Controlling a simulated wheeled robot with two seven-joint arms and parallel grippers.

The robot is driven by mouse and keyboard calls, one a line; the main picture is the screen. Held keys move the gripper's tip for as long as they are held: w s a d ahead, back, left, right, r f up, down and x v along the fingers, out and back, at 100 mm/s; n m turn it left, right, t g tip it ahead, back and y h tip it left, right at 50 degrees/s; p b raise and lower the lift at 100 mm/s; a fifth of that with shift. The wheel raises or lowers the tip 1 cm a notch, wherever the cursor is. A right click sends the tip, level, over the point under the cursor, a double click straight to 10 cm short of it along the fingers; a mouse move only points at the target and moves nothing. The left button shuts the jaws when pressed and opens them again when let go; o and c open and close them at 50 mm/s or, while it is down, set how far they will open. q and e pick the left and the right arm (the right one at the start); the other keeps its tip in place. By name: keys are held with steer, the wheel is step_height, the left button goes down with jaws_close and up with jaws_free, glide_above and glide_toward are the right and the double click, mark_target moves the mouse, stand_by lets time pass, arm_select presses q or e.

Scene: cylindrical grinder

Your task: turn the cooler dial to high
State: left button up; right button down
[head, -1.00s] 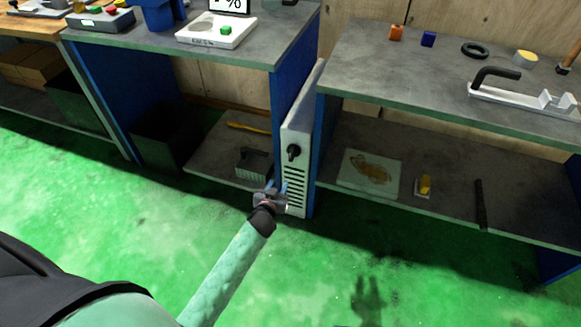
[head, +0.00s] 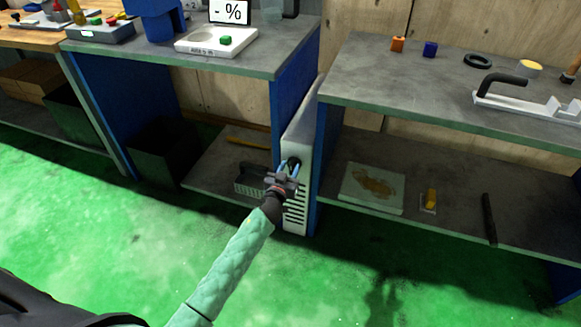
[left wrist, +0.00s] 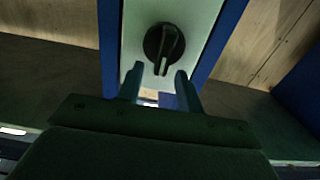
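The cooler (head: 297,137) is a tall, narrow white panel with dark vent slots, standing between the blue side walls of two benches. Its black dial (left wrist: 164,46) shows clearly in the left wrist view, with a pointer bar running roughly up and down and a light mark near its lower end. In the head view the dial (head: 293,163) is partly hidden by my left gripper (head: 287,172). In the left wrist view my left gripper (left wrist: 160,85) is open, its two fingers apart just below the dial, with nothing between them. My right gripper is out of view.
The left bench (head: 250,62) and right bench (head: 370,90) flank the cooler. A grey basket (head: 252,182) sits on the low shelf just left of my gripper. A stained pad (head: 372,187) lies on the right lower shelf. The green floor in front is clear.

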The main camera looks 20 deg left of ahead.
arm_select(q)
steer(key=shift+w, duration=0.65)
steer(key=shift+c, duration=0.3)
jaws_close()
